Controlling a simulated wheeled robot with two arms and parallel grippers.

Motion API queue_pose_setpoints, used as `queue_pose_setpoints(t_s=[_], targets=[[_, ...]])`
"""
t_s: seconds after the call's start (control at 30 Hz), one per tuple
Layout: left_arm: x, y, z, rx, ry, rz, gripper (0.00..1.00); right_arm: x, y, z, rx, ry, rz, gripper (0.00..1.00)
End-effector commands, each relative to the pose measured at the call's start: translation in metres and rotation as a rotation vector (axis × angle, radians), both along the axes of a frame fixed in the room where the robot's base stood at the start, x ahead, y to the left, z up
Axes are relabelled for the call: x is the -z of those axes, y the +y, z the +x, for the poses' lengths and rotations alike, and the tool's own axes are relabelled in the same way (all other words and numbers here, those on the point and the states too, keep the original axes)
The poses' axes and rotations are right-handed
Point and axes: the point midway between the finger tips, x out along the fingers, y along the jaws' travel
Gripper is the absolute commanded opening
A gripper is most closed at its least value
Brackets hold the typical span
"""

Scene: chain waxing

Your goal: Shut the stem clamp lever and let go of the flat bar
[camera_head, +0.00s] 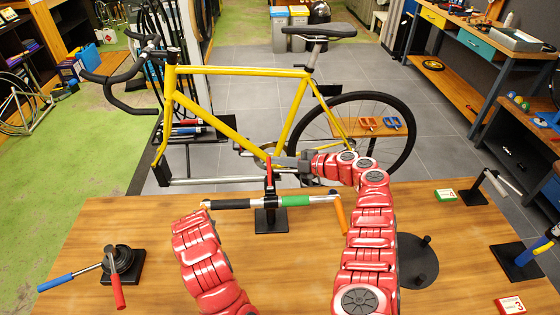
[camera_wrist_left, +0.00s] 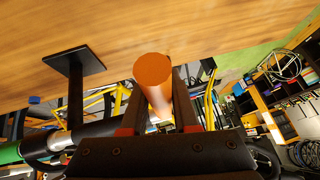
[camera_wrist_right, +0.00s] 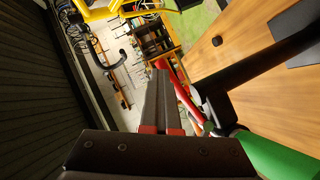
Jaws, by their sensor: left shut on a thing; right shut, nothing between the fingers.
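The flat bar (camera_head: 238,204) lies across the black stem clamp stand (camera_head: 270,222) on the wooden table. It has silver, black and green sections and an orange part (camera_head: 340,213) at its right end. The red clamp lever (camera_head: 269,168) stands upright above the bar. My right gripper (camera_head: 276,161) is shut and empty, its fingertips beside the lever's upper part; the lever also shows just right of the fingers in the right wrist view (camera_wrist_right: 177,82). My left gripper (camera_wrist_left: 160,85) is shut on an orange cylindrical end (camera_wrist_left: 154,72) at the bar's left side; the head view mostly hides this grip.
A black stand with blue and red handles (camera_head: 118,262) is at the table's left. A yellow bicycle (camera_head: 235,70) stands behind the table. The front middle of the table is bare.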

Motion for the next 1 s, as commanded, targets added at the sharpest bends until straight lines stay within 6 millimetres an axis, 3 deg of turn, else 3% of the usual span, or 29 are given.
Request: queue_pose_setpoints(t_s=[0.17,0.63,0.8,1.0], targets=[[-0.002,0.001,0.001,-0.001,-0.006,0.002,0.00,-0.009,-0.015,-0.001,0.002,-0.001,-0.002,0.00],[-0.002,0.001,0.001,-0.002,-0.006,0.003,0.00,-0.067,-0.102,-0.011,0.003,-0.003,0.001,0.00],[-0.002,0.001,0.001,-0.002,-0.006,0.003,0.00,-0.077,-0.115,-0.012,0.002,-0.003,0.002,0.00],[-0.002,0.001,0.001,-0.002,-0.006,0.003,0.00,-0.077,-0.118,-0.013,0.000,-0.001,0.001,0.00]])
